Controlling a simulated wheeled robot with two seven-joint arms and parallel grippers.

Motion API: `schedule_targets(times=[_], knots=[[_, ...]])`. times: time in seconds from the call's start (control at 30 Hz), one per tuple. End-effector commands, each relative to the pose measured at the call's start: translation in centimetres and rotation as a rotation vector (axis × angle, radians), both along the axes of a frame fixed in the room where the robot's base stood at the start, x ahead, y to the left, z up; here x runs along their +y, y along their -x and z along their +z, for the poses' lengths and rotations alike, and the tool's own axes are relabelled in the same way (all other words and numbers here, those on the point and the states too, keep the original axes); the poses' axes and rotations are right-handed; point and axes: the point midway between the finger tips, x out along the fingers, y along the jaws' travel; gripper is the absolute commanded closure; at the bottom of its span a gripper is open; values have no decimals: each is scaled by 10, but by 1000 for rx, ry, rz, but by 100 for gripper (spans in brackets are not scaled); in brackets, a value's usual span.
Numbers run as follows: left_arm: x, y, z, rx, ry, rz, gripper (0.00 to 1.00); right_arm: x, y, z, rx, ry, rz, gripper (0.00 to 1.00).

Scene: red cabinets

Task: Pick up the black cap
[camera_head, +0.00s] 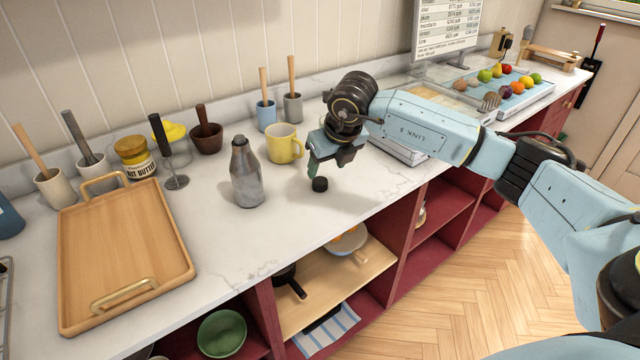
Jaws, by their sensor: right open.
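The small black cap (320,184) lies on the white marble counter, just to the right of a grey metal bottle (247,172). My right gripper (314,171) points down from the right arm and is right above the cap, very close to it. Its jaws are open. From this angle I cannot tell whether the fingers touch the cap or reach around it. My left gripper does not show in the head view.
A yellow mug (284,144) stands behind the bottle, close to my right gripper. A wooden tray (125,250) lies on the left. A scale or board (398,147) sits under my right arm. The counter in front of the cap is clear down to its edge.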

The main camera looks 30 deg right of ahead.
Motion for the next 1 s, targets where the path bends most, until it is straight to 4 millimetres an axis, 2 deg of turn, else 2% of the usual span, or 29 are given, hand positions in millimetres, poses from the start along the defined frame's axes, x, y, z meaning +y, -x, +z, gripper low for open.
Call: schedule_targets(times=[0.17, 0.43, 0.73, 0.77, 1.0], knots=[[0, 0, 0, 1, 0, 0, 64, 1, -5, -12, 2, -2, 1, 42], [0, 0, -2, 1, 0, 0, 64, 3, -20, -47, 1, -2, 1, 42], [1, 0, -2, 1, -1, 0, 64, 2, -23, -53, -1, -1, 2, 42], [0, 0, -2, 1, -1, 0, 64, 2, -23, -53, -1, -1, 2, 43], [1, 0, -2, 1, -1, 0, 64, 3, -23, -52, -1, -1, 2, 75]])
